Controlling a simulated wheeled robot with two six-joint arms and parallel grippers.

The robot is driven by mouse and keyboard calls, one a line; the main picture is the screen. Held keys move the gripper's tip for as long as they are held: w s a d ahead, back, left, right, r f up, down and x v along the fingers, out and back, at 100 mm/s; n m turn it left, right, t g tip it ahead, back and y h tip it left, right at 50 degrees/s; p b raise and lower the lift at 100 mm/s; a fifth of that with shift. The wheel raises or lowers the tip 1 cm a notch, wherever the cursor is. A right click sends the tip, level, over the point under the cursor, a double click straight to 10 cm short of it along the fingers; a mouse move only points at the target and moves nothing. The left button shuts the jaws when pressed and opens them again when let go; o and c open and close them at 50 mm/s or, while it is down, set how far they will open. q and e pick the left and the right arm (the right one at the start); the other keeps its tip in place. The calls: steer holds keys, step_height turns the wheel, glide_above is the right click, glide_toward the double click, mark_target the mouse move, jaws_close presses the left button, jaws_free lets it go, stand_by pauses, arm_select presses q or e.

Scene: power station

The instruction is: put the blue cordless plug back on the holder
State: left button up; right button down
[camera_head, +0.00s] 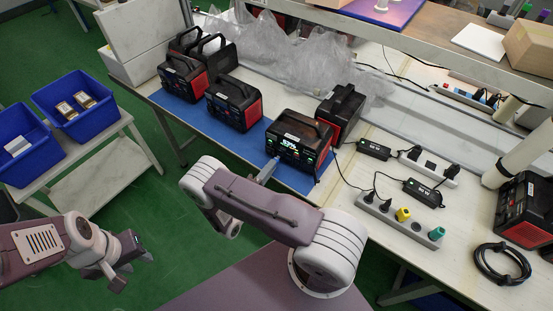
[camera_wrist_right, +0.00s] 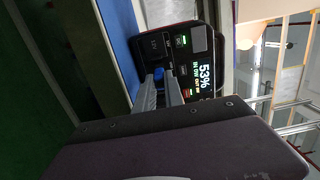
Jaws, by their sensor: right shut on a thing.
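My right gripper (camera_wrist_right: 161,90) is shut on a small blue plug (camera_wrist_right: 158,74), right at the front panel of a black and red power station (camera_wrist_right: 185,50). I cannot tell whether the plug touches a socket there. In the head view the same power station (camera_head: 300,140) has a lit display reading 53%, and my right gripper (camera_head: 270,170) reaches its front left side; the plug is hidden there. My left gripper (camera_head: 128,265) hangs empty over the green floor at the left, its fingers apart. I cannot make out a holder for the blue plug.
More power stations (camera_head: 234,102) stand along the blue mat (camera_head: 180,112). A power strip (camera_head: 400,222) with yellow and teal plugs, black adapters (camera_head: 422,193) and a coiled cable (camera_head: 502,264) lie at right. Blue bins (camera_head: 75,105) stand at left. Plastic wrap lies behind.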

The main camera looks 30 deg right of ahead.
steer(key=shift+v, duration=1.1)
